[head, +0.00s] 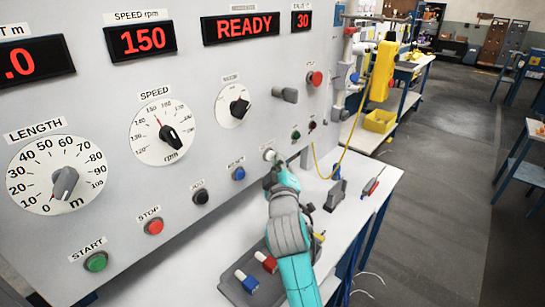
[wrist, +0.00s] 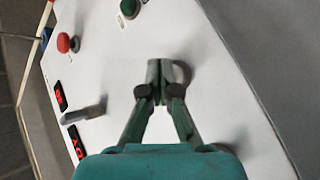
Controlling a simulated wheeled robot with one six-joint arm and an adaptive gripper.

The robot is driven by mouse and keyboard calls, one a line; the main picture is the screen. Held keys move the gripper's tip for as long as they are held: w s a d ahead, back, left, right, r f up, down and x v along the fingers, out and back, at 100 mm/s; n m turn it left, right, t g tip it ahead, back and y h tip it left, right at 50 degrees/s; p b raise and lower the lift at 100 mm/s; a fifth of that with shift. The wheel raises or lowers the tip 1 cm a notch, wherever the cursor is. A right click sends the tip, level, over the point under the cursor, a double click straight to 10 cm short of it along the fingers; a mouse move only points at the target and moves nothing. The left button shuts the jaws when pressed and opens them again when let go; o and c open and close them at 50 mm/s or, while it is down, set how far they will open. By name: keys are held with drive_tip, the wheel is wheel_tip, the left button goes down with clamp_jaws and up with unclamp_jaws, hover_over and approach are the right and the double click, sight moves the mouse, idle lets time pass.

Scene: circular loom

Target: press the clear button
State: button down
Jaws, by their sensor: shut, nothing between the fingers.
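My gripper (head: 269,170) is shut and empty, with its fingertips close to the machine's panel. A pale round button (head: 270,155) sits at the right end of the lower button row, right at my fingertips. Its label is too small to read, so I cannot confirm it is the clear button. In the wrist view my closed fingertips (wrist: 158,78) overlap a round grey-rimmed button (wrist: 183,72), which shows partly behind them on the right. I cannot tell whether the fingertips touch it.
The row also has a blue button (head: 238,173), a black button (head: 201,197), red STOP (head: 154,226) and green START (head: 96,262). A lever (head: 285,95) and red knob (head: 315,78) stick out above. A display (head: 241,28) reads READY. A tray (head: 238,290) lies below.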

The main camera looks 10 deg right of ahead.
drive_tip(key=shift+s+d, duration=0.35)
drive_tip(key=shift+s, duration=0.15)
drive_tip(key=s+d, duration=0.1)
drive_tip(key=s, duration=0.1)
drive_tip(key=s+d, duration=0.2)
idle(0.5)
